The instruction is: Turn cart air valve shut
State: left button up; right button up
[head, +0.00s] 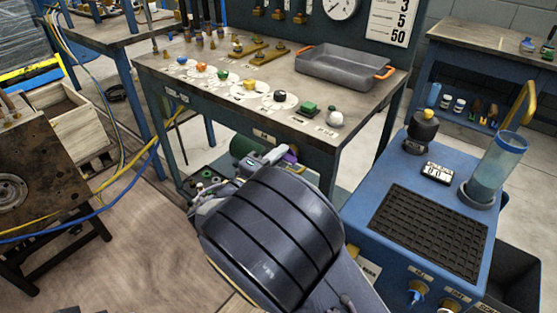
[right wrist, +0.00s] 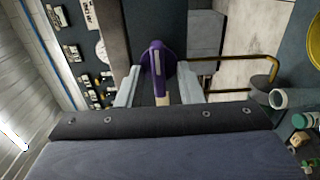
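A purple lever-like handle (right wrist: 157,62) shows in the right wrist view, with a pale stem below it. It lies between the two pale fingers of my right gripper (right wrist: 157,85), which stand apart with a gap at each side. In the head view, a bit of purple (head: 290,157) shows beside my right gripper (head: 270,157), below the bench front. My dark right forearm hides much there. The blue cart (head: 365,205) stands at the right, with a blue tap handle (head: 415,296) low on its front. My left gripper is not in view.
The workbench (head: 225,65) carries coloured knobs and a grey tray (head: 343,68) with orange handles. A yellow bent pipe (right wrist: 240,62) is right of the gripper.

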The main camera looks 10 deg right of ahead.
jog(key=p+v, duration=0.1)
jog(key=v, duration=0.6)
jog(key=shift+s+a, duration=0.25)
jog(key=shift+a, duration=0.1)
jog(key=s+d+f+m+g+y, duration=0.4)
jog(key=d+g, duration=0.3)
jog(key=d, duration=0.4)
jog(key=s+d+f+m+g+y, duration=0.1)
jog(key=s+d+f+g+y, duration=0.1)
jog(key=s+y, duration=0.3)
jog(key=s+d+f+m+g+y, duration=0.1)
jog(key=s+d+f+g+y, duration=0.15)
jog(key=s, duration=0.45)
jog(key=s+a+r+m+t+y, duration=0.2)
jog(key=s+r+m+t+y, duration=0.1)
jog(key=s+r+t+y, duration=0.25)
notch_tip(320, 180, up, 24)
jog(key=y+p, duration=0.1)
jog(key=p, duration=2.3)
jog(key=shift+s+t, duration=0.3)
jog(key=shift+s, duration=0.15)
